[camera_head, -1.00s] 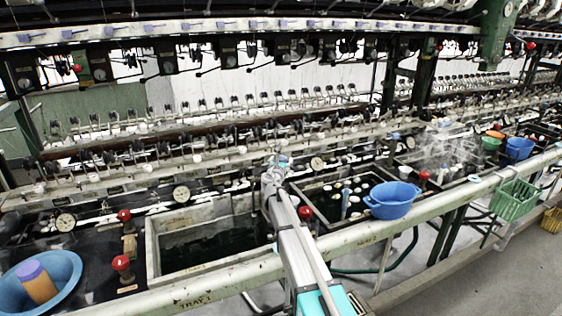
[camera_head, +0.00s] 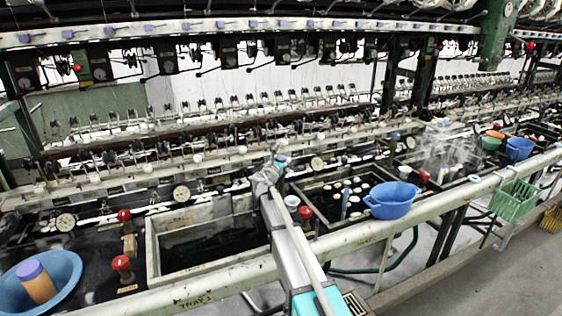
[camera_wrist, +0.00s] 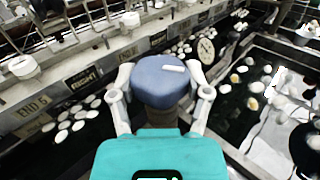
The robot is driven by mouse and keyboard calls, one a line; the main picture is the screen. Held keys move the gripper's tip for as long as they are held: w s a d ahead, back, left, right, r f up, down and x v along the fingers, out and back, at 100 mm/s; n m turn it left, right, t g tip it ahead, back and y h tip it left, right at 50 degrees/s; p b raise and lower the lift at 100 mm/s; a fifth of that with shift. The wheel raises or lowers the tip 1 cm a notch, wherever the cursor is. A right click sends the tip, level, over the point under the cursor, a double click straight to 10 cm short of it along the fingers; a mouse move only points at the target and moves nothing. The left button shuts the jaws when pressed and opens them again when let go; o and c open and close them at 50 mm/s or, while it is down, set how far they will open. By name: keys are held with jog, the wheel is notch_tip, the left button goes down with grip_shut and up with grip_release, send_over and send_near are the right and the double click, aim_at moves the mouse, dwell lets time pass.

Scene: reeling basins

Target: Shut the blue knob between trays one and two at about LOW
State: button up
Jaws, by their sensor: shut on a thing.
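The blue knob (camera_wrist: 160,84) is in the wrist view, a round cap with a white mark on its top pointing to the right. My gripper (camera_wrist: 160,95) has a finger on each side of the knob and is shut on it. In the head view my gripper (camera_head: 277,163) is at the back edge between tray one (camera_head: 152,262) and tray two (camera_head: 312,208), and my arm hides most of the knob there. Any LOW lettering beside the knob cannot be read.
A blue basin (camera_head: 391,199) sits on tray two's front rail. Red knobs (camera_head: 124,215) stand left of tray one, and another red knob (camera_head: 305,212) is right of my arm. A blue bowl (camera_head: 62,268) holds an orange, purple-topped container.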

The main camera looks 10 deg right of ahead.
jog(key=m+g+h, duration=0.1)
jog(key=h, duration=0.1)
jog(key=m+g+h, duration=0.2)
jog(key=shift+w+a, duration=0.15)
jog(key=shift+w, duration=0.05)
jog(key=shift+s+m+g+h, duration=0.1)
jog(key=shift+m+g+h, duration=1.4)
jog(key=shift+g, duration=0.4)
jog(key=o, duration=1.2)
jog(key=shift+s, duration=0.1)
jog(key=shift+v, duration=5.85)
jog(key=shift+r, duration=0.1)
